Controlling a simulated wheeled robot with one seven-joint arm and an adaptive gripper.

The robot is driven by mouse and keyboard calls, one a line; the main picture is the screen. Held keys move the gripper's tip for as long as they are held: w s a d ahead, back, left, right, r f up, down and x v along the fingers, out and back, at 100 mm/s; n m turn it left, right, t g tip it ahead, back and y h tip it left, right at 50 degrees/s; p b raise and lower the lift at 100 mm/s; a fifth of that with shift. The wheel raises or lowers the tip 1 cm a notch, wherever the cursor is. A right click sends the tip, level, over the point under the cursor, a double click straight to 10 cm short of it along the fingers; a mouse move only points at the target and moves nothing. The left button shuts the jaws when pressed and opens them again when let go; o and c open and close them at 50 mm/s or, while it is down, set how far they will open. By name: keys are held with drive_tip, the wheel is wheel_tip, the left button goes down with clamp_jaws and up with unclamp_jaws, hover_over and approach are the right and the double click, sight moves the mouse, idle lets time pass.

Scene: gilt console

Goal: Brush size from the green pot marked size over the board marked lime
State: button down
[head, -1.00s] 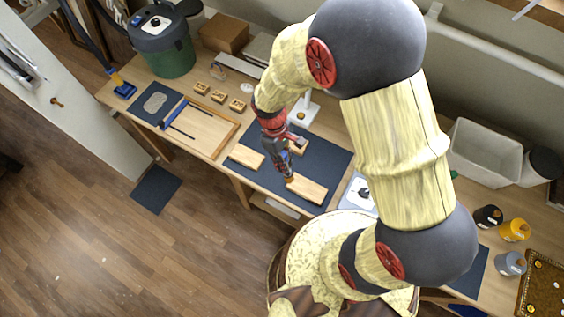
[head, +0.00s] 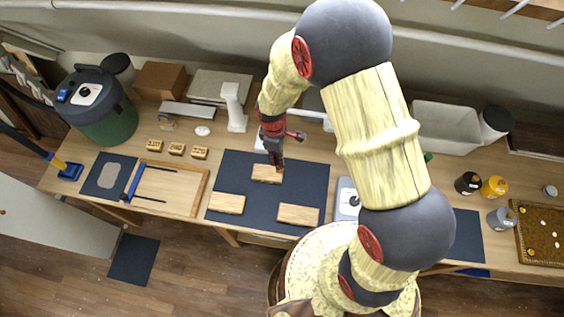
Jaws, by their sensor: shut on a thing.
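Three pale wooden boards lie on a dark mat (head: 255,200): a back board (head: 265,175), a left board (head: 227,204) and a right board (head: 299,215). I cannot read any markings, so I cannot tell which is lime. My gripper (head: 274,151) is over the back board, shut on what looks like a brush (head: 278,165), pointing down. I cannot tell whether its tip touches the board. A small green thing (head: 428,157) shows at the edge of my arm, mostly hidden; it may be the green pot.
Black (head: 467,183), yellow (head: 494,187) and grey (head: 501,218) pots stand at the right near a cork tray (head: 543,233). A wood frame (head: 198,195), small marked blocks (head: 177,149) and a large green bin (head: 108,124) are at the left. A white stand (head: 234,105) rises behind the mat.

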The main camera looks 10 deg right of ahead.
drive_tip(key=shift+w+n, duration=0.4)
drive_tip(key=shift+w, duration=0.2)
drive_tip(key=shift+y, duration=0.3)
drive_tip(key=shift+f+b, duration=1)
drive_tip(key=shift+f, duration=0.7)
